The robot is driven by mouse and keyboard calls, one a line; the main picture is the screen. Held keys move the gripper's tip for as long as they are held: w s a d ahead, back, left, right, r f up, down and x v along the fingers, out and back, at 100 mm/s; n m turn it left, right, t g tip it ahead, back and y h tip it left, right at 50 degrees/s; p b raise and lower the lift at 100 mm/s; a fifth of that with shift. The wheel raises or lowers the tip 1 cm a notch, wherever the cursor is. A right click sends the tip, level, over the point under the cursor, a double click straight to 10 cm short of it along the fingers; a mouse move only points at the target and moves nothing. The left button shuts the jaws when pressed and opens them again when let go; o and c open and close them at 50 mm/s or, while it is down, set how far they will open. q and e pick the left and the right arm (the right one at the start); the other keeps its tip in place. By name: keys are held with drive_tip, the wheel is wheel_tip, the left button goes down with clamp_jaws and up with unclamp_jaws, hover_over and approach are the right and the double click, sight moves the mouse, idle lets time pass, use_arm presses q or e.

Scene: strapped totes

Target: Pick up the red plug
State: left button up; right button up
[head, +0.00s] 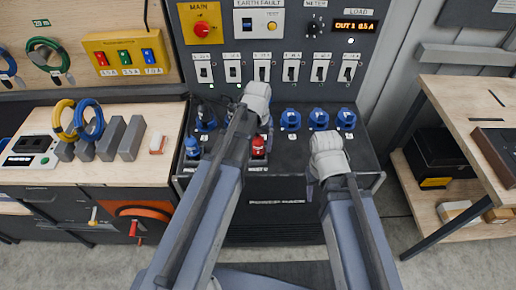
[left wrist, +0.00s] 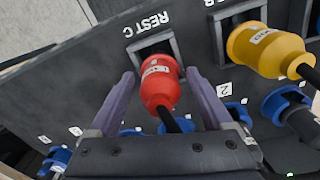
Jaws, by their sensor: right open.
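The red plug (head: 258,148) sits in a rest socket on the sloped front of the grey panel, just below my left wrist in the head view. In the left wrist view the red plug (left wrist: 160,88) is in the socket marked REST C, its black cable coming toward the camera. My left gripper (left wrist: 160,76) is open, with one finger on each side of the plug and small gaps showing. In the head view its fingers are mostly hidden by the arm. My right gripper (head: 312,184) is open and empty at the panel's lower right edge.
A yellow plug (left wrist: 265,48) stands close beside the red one in the left wrist view. A blue plug (head: 193,148) is further left. Several blue sockets (head: 319,118) line the panel behind. Wooden benches stand left (head: 100,175) and right (head: 455,95).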

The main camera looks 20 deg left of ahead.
use_arm(q)
clamp_jaws()
idle(0.5)
drive_tip(key=shift+r, duration=0.15)
use_arm(e)
drive_tip(key=shift+r, duration=0.15)
use_arm(q)
wheel_tip(320, 180, up, 10)
drive_tip(key=p, duration=1)
use_arm(e)
wheel_tip(320, 180, up, 10)
drive_tip(key=shift+a, duration=0.1)
